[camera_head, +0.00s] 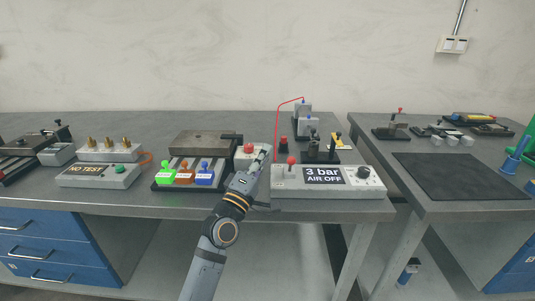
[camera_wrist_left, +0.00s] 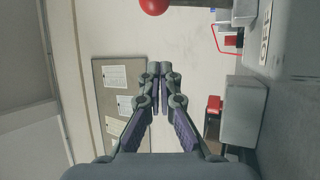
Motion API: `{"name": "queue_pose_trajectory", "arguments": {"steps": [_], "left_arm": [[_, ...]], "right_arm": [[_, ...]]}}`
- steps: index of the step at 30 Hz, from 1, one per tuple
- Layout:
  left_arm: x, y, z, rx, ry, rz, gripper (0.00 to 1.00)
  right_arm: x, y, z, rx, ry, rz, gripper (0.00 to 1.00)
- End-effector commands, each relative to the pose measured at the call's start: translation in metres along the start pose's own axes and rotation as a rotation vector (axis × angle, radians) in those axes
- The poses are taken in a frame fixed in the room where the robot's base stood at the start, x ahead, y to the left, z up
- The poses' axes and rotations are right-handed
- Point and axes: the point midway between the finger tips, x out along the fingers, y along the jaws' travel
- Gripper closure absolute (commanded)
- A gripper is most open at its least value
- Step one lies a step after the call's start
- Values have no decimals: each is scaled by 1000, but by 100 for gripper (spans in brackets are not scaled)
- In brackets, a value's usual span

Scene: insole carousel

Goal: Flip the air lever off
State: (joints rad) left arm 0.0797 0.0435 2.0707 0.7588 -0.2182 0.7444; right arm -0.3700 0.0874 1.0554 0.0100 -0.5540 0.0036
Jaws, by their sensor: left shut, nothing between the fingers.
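The air box (camera_head: 315,188) is a pale grey unit at the front of the middle bench.
A box with a red button (camera_head: 248,151) stands close left of my gripper. Fixtures (camera_head: 322,151) stand behind the air box. A dark mat (camera_head: 460,175) lies right.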

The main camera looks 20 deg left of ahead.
Motion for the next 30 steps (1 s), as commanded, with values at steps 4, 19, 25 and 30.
{"name": "queue_pose_trajectory", "arguments": {"steps": [4, 19, 25, 30], "left_arm": [[-41, 1, 1, 0, -4, -10, 100], [-92, 10, 1, -3, -1, -5, 100], [-92, 10, 1, -2, -1, -5, 100], [-92, 10, 1, -2, -1, -5, 100]], "right_arm": [[0, 1, 1, -1, 2, 2, 60], [1, 1, 12, -1, -4, 2, 60], [1, 1, 12, -1, -4, 2, 60], [1, 2, 10, -1, -1, 2, 60]]}}
